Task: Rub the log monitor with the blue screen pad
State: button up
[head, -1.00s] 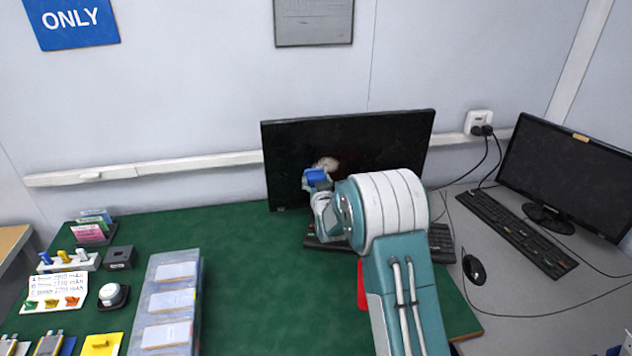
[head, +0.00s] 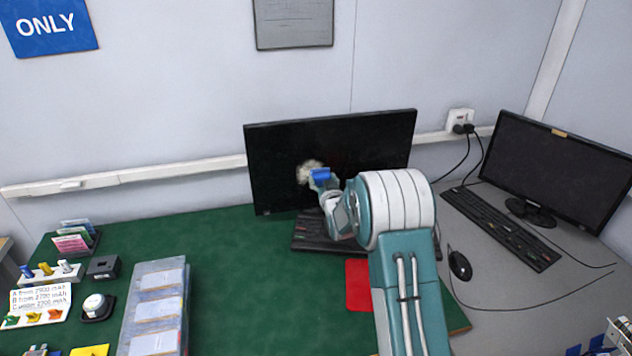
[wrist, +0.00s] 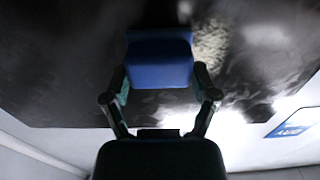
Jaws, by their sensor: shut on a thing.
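A black monitor (head: 372,145) stands at the back of the green desk, with a pale beige smudge (head: 308,172) on its left half. My gripper (head: 325,180) is in front of this screen, shut on the blue screen pad (head: 320,174). The pad overlaps the right side of the smudge in the head view. In the wrist view the blue pad (wrist: 160,65) sits between the fingers against the dark, streaky screen (wrist: 65,85), with the smudge (wrist: 211,45) beside it at right. Whether the pad touches the glass is hard to tell.
A keyboard (head: 312,236) lies below my gripper and a red cloth-like square (head: 359,285) in front of it. A second monitor (head: 565,165) with a yellow tag, a keyboard (head: 500,226) and a mouse (head: 459,265) are at right. The green desk's (head: 235,260) middle is clear.

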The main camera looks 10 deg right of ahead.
aim_at(299, 170)
jog(key=shift+d, duration=0.65)
jog(key=shift+a, duration=0.15)
jog(key=shift+w+a, duration=0.1)
jog(key=shift+a, duration=3.7)
jog(key=shift+d+r, duration=0.2)
jog(key=shift+r, duration=0.55)
jog(key=shift+d, duration=3.75)
